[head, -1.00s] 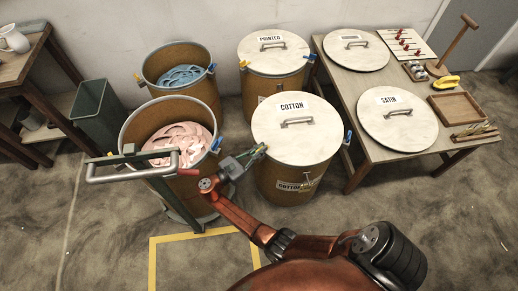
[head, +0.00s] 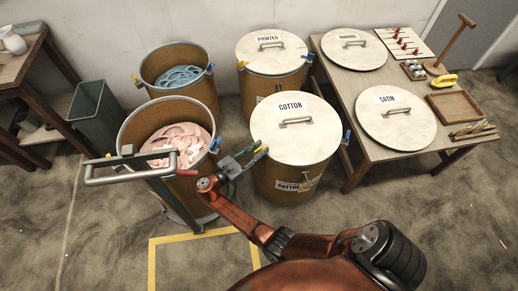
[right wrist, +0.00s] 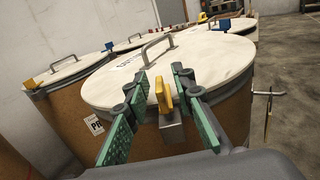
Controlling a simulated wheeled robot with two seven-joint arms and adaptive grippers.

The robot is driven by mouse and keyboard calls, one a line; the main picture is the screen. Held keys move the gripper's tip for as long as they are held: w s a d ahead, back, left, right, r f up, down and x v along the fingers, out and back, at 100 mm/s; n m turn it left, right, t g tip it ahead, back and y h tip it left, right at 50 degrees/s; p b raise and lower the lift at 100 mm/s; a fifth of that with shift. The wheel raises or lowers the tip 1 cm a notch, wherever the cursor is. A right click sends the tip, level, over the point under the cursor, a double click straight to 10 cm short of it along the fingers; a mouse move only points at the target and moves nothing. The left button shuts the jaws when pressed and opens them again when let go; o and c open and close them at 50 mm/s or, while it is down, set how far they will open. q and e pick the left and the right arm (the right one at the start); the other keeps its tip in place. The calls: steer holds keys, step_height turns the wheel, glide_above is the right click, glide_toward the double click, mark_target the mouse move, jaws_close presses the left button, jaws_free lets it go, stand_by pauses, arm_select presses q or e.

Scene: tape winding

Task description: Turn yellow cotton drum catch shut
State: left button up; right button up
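The cotton drum (head: 270,185) is brown with a pale round lid (head: 315,140) marked COTTON, lying flat on top. Its yellow catch (right wrist: 164,94) sits at the lid's edge, above a grey metal bracket (right wrist: 172,132). The yellow lever stands roughly upright, leaning a little. My right gripper (head: 260,151) is at the drum's left rim. In the right wrist view its green-padded fingers (right wrist: 158,104) are spread, one on each side of the catch, with gaps showing. The catch is mostly hidden by the fingers in the head view. My left gripper is not in view.
A blue catch (head: 346,137) is on the drum's right side. An open drum of pink cloth (head: 178,148) stands close on the left, and the PRINTED drum (head: 272,85) stands behind. A table (head: 360,165) with lids and tools is at right. The floor in front is partly clear.

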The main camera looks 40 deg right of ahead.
steer(key=shift+a, duration=0.1)
steer(key=a, duration=0.7)
steer(key=shift+a, duration=0.2)
